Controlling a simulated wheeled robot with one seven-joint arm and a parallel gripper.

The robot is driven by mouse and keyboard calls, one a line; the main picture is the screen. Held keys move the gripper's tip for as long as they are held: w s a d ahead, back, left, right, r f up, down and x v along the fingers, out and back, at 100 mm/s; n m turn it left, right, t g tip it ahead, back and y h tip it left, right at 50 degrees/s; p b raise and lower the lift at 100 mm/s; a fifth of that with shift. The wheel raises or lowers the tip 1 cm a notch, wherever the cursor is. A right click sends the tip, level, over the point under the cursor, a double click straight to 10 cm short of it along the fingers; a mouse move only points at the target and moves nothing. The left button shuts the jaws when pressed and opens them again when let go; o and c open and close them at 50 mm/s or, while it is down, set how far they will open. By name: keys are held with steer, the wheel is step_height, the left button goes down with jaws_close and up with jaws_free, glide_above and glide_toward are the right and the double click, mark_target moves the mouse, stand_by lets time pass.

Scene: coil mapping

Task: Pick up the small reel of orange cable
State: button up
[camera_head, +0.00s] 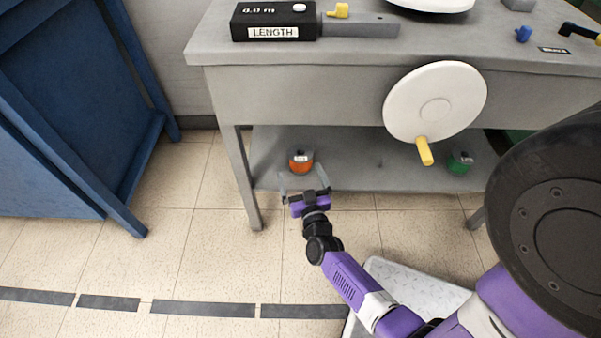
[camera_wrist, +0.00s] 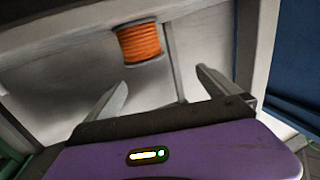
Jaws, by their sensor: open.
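The small reel of orange cable (camera_head: 300,163) stands on the lower shelf of the grey bench, near its left end. It has grey flanges and a pale label on top. In the wrist view the orange reel (camera_wrist: 139,42) is ahead of my gripper, roughly in line with the gap between the fingers. My gripper (camera_head: 304,184) is at the front edge of the lower shelf, just in front of the reel. Its two fingers are apart and nothing is between them. In the wrist view the fingers (camera_wrist: 160,82) do not appear to touch the reel.
The lower shelf (camera_head: 375,172) also holds a green reel (camera_head: 460,162) to the right. The bench top (camera_head: 290,52) overhangs it, and a bench leg (camera_head: 242,180) stands left of my gripper. A white disc (camera_head: 434,98) with a yellow handle hangs at the front. A blue frame (camera_head: 75,110) stands left.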

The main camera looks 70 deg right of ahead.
mark_target(303, 164)
steer(key=shift+m+g+h, duration=0.4)
steer(key=shift+g+h, duration=0.1)
steer(key=d, duration=0.2)
steer(key=w+d+f+b, duration=0.1)
steer(key=d+f+b, duration=0.1)
steer(key=d, duration=0.1)
steer(key=shift+w+d+f, duration=0.15)
steer(key=shift+d+f, duration=0.05)
steer(key=shift+d, duration=0.1)
steer(key=shift+b+x, duration=1.4)
steer(key=shift+x, duration=1.35)
steer(key=shift+f, duration=0.15)
steer(key=shift+c, duration=0.2)
steer(key=c, duration=1.5)
steer(key=shift+c, duration=1.2)
